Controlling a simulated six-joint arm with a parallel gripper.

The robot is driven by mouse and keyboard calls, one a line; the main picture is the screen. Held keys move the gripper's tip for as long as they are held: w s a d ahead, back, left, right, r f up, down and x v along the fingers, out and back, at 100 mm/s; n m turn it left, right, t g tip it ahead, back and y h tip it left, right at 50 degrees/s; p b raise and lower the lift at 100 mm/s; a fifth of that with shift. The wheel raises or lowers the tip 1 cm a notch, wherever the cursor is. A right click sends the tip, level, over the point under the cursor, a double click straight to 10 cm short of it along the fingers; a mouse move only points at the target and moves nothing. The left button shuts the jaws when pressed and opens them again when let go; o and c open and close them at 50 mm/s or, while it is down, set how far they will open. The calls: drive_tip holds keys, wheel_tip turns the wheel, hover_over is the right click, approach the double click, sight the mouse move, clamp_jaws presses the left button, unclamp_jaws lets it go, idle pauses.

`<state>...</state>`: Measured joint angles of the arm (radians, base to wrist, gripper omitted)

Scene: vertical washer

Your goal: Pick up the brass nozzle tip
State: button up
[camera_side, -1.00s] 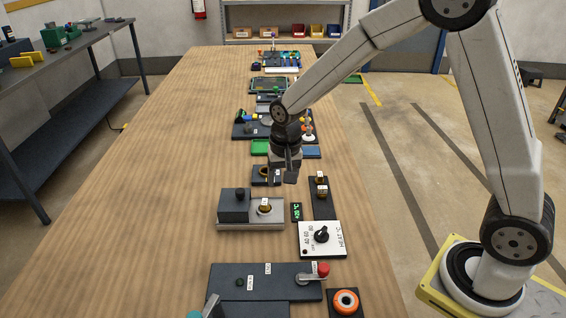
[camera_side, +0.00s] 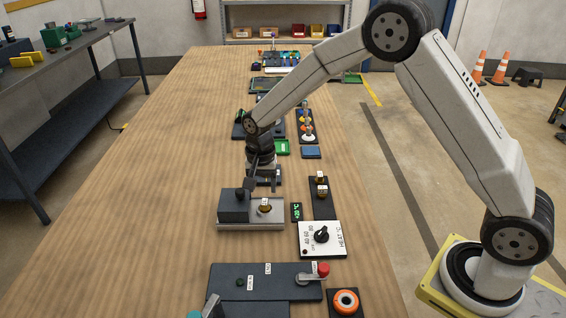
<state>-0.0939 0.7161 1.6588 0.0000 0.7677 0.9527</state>
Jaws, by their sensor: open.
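Small brass-coloured pieces show at several spots, and I cannot tell for sure which is the nozzle tip. One brass piece (camera_side: 265,205) with a white label sits on the grey plate (camera_side: 250,226) beside a dark block. Two more brass pieces, an upper one (camera_side: 320,177) and a lower one (camera_side: 322,191), sit on a narrow dark plate to the right. My gripper (camera_side: 264,182) is open and points down just behind the grey plate, over a small dark holder (camera_side: 277,179). The gripper hides most of that holder and whatever sits in it.
The dark block (camera_side: 234,205) stands on the grey plate, close to my gripper. A white dial panel (camera_side: 322,238) and a dark panel with a red knob (camera_side: 265,281) lie nearer the camera. The left side of the wooden table (camera_side: 130,220) is clear.

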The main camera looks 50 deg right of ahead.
sight(265, 202)
drive_tip(key=shift+f, duration=0.25)
drive_tip(key=shift+s+d+f, duration=0.1)
drive_tip(key=shift+f, duration=1.15)
drive_tip(key=shift+d+f, duration=0.1)
drive_tip(key=shift+f, duration=1.15)
clamp_jaws()
